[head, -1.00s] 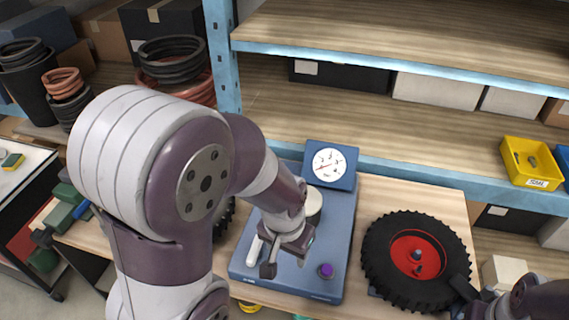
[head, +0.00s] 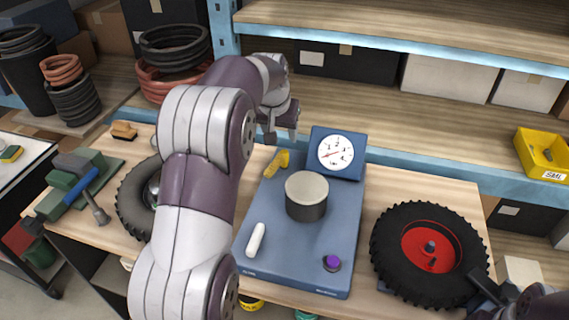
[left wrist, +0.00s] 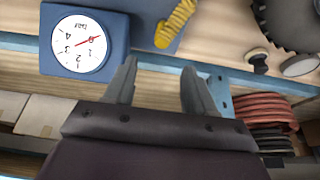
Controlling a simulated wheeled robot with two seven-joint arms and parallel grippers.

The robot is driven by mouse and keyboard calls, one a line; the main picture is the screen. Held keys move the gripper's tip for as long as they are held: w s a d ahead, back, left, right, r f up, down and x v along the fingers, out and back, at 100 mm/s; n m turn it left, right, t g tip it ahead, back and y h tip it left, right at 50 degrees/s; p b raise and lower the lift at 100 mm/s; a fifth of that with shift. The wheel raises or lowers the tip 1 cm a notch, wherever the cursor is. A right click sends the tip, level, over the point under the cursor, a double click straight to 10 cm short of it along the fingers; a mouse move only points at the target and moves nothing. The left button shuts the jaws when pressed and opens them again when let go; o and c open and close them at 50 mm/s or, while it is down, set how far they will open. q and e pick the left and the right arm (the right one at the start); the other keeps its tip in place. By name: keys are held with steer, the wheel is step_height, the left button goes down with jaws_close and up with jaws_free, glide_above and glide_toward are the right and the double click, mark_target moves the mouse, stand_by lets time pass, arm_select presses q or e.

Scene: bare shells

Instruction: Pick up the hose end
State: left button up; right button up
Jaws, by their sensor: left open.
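The yellow ribbed hose end (head: 278,164) lies at the back left of the blue tester base (head: 285,245), left of the gauge (head: 335,152). In the left wrist view the hose end (left wrist: 176,22) shows at the top, beyond my fingertips. My left gripper (head: 281,134) is open and empty, behind the hose end and near the blue shelf beam; its fingers (left wrist: 160,68) are apart in the left wrist view. The hose end is outside the fingers. My right gripper (head: 485,288) shows partly at the lower right by the red-hubbed wheel; its jaws are unclear.
A dark cylinder with a pale top (head: 307,194), a white handle (head: 256,239) and a purple knob (head: 332,263) stand on the base. A black tyre (head: 138,204) is partly behind my left arm. The blue shelf beam (head: 400,163) runs behind the bench.

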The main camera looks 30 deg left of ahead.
mark_target(283, 153)
arm_select(q)
steer(key=p+x, duration=0.3)
steer(key=x, duration=0.8)
steer(key=shift+a+f, duration=0.2)
steer(key=shift+f, duration=0.05)
steer(key=shift+w+f, duration=0.2)
steer(key=shift+f, duration=0.15)
steer(key=shift+r, duration=0.1)
jaws_close()
step_height(283, 153, up, 9)
steer(key=shift+r+b, duration=0.15)
steer(key=shift+b, duration=0.75)
steer(key=shift+r, duration=0.35)
